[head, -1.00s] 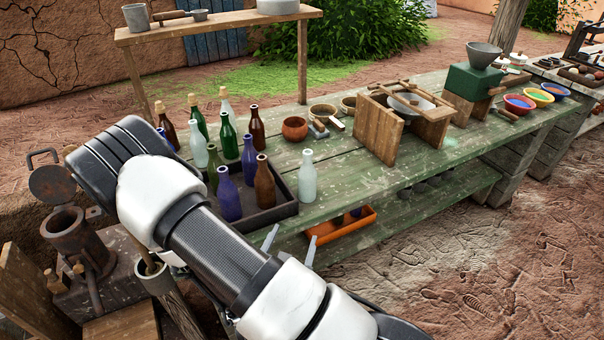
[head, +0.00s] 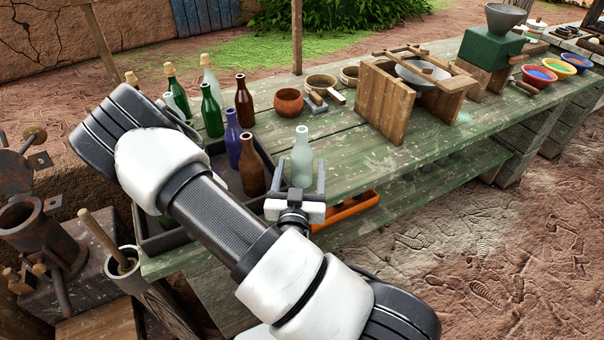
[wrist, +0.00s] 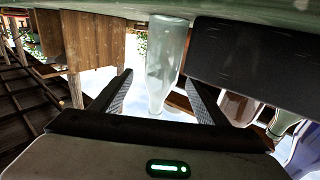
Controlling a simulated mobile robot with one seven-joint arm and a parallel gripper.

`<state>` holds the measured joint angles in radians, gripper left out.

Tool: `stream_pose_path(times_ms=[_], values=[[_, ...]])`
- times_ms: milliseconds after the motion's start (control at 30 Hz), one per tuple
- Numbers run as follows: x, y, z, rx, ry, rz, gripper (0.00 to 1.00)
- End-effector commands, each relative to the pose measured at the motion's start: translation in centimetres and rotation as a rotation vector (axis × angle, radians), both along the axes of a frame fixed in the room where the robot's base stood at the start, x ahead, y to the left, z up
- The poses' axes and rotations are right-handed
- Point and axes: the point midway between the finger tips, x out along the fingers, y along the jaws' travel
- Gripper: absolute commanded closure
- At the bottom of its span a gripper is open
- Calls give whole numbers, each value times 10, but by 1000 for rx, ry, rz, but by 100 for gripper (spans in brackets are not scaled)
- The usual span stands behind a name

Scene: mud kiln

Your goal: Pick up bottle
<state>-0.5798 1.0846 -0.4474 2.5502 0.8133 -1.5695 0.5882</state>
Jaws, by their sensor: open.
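A pale, frosted glass bottle (head: 302,148) stands upright on the green table (head: 385,150), just outside the dark tray's right side. My gripper (head: 301,167) is open, with one finger on each side of this bottle in the head view. In the wrist view, where the scene appears upside down, the same bottle (wrist: 166,62) shows between the two spread fingers (wrist: 160,90). I cannot tell whether either finger touches it. Other bottles stand to the left: a brown one (head: 251,165), a blue one (head: 233,138) and a green one (head: 211,112).
The dark tray (head: 165,240) holds several bottles close to my gripper's left. An orange tray (head: 345,208) sits on the lower shelf. A clay bowl (head: 288,101) and a wooden stand (head: 383,105) are farther back. The tabletop right of the pale bottle is clear.

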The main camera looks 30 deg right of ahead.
Motion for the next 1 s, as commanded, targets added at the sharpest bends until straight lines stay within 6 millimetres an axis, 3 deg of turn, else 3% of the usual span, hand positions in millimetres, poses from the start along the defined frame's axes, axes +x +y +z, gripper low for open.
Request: stream_pose_path(times_ms=[100,533,800,1000], values=[[15,-8,-8,2,-6,0,32],[35,-21,-6,1,-2,-1,32],[68,-40,-6,-1,1,-1,32],[73,-43,-6,0,1,-1,32]])
